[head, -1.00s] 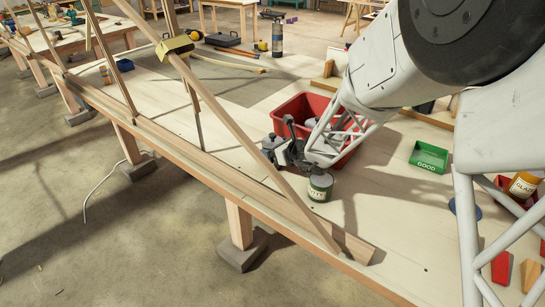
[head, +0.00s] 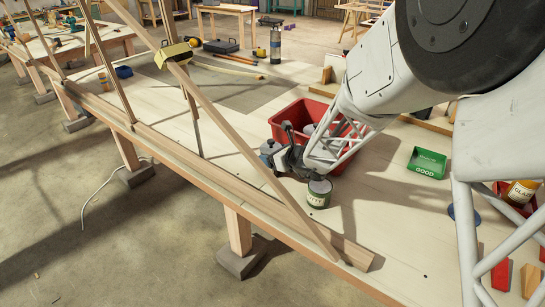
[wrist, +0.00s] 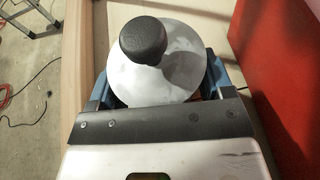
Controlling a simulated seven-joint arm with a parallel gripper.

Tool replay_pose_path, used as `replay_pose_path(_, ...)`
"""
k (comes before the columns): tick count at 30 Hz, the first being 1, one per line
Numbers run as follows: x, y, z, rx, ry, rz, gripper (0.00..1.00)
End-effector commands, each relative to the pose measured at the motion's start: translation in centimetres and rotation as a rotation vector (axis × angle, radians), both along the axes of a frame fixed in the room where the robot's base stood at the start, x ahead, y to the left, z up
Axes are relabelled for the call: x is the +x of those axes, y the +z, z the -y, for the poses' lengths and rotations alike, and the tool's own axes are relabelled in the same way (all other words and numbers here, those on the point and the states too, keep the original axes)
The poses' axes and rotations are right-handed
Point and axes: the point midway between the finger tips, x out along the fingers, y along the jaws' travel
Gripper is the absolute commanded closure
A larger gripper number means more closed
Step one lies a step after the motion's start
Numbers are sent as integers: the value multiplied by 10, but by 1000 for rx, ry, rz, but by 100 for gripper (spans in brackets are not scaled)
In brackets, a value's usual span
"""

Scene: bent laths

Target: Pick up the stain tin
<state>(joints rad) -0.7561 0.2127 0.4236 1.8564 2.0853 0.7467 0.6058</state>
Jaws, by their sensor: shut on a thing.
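A small tin (head: 319,194) with a grey top and a green and pale label stands upright on the bench; its lettering is too small to read surely. My gripper (head: 270,152) is low over the bench, just left of and beyond this tin. In the wrist view, my gripper (wrist: 160,88) is shut on a pale round-topped thing (wrist: 185,72) with a black knob. Its sides and any label are hidden, so I cannot tell whether it is the stain tin.
A red bin (head: 303,108) with grey things inside stands close behind my gripper. A slanting lath (head: 235,130) and long boards run along the bench's front edge at the left. A green tray marked GOOD (head: 427,163) is at the right. Bare bench lies between tin and tray.

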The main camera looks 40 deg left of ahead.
Motion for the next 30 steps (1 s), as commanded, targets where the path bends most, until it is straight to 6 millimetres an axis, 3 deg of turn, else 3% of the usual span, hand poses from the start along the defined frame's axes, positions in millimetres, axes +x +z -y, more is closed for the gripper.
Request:
replay_pose_path(14, 0, 19, 0, 2, 0, 1, 92)
replay_pose_path(30, 0, 58, 0, 1, 1, 2, 92)
